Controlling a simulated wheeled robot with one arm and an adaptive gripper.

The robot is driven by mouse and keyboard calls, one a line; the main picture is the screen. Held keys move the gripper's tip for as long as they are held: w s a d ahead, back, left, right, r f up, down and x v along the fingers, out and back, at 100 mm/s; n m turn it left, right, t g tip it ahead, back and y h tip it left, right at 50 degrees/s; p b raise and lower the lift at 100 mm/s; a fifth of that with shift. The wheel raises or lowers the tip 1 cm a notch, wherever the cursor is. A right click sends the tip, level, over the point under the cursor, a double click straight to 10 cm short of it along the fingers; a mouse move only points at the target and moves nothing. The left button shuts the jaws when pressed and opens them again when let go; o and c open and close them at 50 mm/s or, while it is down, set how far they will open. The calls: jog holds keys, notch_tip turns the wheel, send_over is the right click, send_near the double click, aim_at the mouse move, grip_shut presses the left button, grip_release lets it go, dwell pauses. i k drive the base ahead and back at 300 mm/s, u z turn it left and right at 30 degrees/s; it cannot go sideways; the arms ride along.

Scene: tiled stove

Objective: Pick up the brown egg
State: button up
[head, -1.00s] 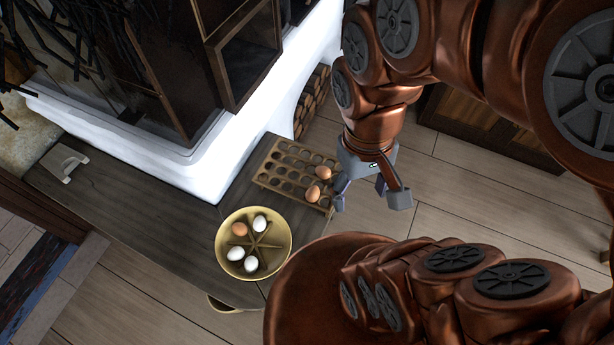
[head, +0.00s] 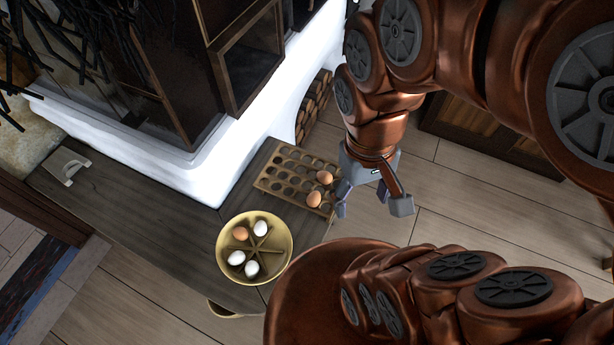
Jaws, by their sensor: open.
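Three brown eggs show in the head view. One brown egg (head: 240,234) lies in a round brass-coloured bowl (head: 285,262) with a star-shaped divider, together with three white eggs (head: 252,268). Two other brown eggs, a farther one (head: 324,177) and a nearer one (head: 314,199), sit at the right end of a wooden egg rack (head: 264,184) with round holes. My gripper (head: 372,206) is open and empty, its fingers pointing down. In the picture it is just right of the rack's two eggs, and its left finger is close to them; its height above them is hard to tell.
The bowl and rack stand on a dark wooden bench (head: 150,218) beside the white stove base (head: 195,165). A grey metal handle-like piece (head: 68,168) lies at the bench's left. Wooden floor (head: 445,205) is open at right.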

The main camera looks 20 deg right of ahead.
aim_at(240, 234)
jog(key=u, duration=0.4)
jog(key=k, duration=0.55)
jog(key=u, duration=1.25)
